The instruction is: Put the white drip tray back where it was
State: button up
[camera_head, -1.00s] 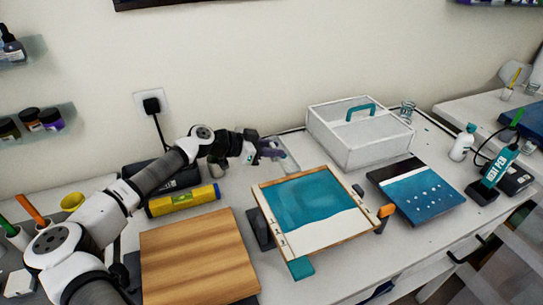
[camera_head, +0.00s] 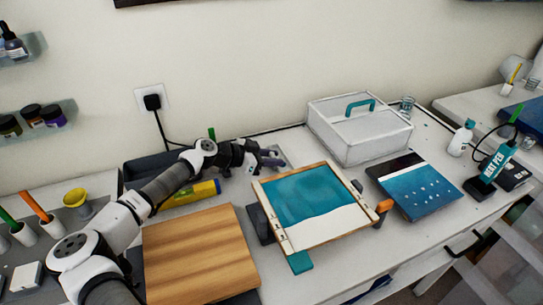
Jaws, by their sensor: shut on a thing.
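My gripper (camera_head: 273,158) is at the back of the table, between the teal-and-white framed panel and the wall. It is shut on a pale flat thing, which seems to be the white drip tray (camera_head: 281,151). Only a small part of the tray shows beside and behind the fingers; my gripper hides the rest. I cannot tell whether the tray touches the table.
The framed panel (camera_head: 310,207) stands raised just in front. A clear lidded box (camera_head: 358,138) is close on the right. A blue painting (camera_head: 418,185) and heat pen (camera_head: 494,165) are right.

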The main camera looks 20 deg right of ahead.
jog(key=o, duration=1)
jog(key=shift+f, duration=0.15)
jog(key=shift+o, duration=0.2)
jog(key=r+b+v, duration=0.1)
jog(key=b+v, duration=0.2)
jog(key=v, duration=0.9)
jog(key=shift+b, duration=0.4)
jog(key=shift+s+a, duration=0.1)
